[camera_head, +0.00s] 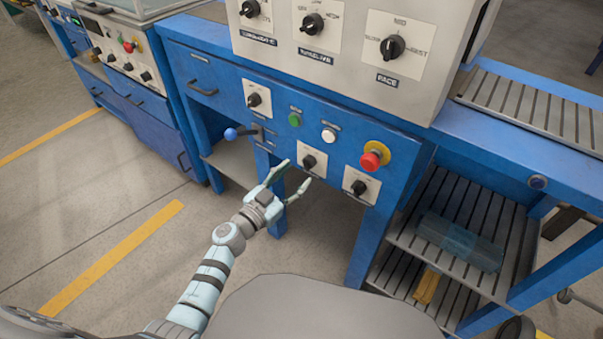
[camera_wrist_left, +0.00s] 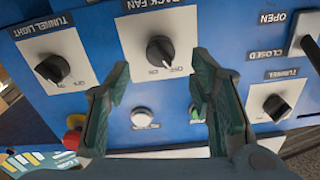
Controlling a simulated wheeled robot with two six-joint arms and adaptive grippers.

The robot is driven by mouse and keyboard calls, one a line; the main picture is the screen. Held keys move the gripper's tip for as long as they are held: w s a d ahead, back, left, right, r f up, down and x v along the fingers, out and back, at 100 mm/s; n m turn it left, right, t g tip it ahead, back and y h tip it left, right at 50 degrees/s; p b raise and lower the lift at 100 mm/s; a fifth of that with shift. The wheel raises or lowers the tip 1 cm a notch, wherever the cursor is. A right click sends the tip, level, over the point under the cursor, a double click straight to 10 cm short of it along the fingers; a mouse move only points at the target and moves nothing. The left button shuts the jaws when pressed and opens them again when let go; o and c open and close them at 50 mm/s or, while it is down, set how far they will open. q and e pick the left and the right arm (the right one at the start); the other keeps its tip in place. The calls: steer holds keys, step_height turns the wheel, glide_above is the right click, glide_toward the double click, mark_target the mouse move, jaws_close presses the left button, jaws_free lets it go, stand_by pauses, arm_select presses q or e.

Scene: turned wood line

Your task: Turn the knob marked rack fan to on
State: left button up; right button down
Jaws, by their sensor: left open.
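The rack fan knob (camera_head: 309,161) is a black knob on a white plate, the middle one of the lower knobs on the blue panel. In the left wrist view the rack fan knob (camera_wrist_left: 160,52) appears upside down under its RACK FAN label, with ON and OFF marks. Its pointer seems to lean toward OFF. My left gripper (camera_head: 296,172) is open and empty in front of this knob. In the wrist view its two fingers (camera_wrist_left: 160,76) stand apart on either side of the knob, apparently not touching it. My right gripper is not in view.
Close by are the tunnel light knob (camera_wrist_left: 52,68), another tunnel knob (camera_wrist_left: 276,106), a white button (camera_head: 328,135), a green button (camera_head: 294,119) and a red emergency button (camera_head: 371,160). A blue-balled lever (camera_head: 231,134) sticks out at left. A grey control box (camera_head: 345,60) stands above.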

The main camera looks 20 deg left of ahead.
mark_target(304, 166)
arm_select(q)
steer(key=b+x, duration=0.1)
steer(key=x, duration=0.3)
steer(key=shift+w, duration=0.1)
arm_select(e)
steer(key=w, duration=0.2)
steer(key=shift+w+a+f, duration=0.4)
arm_select(q)
steer(key=c, duration=1.2)
steer(key=shift+o, duration=0.2)
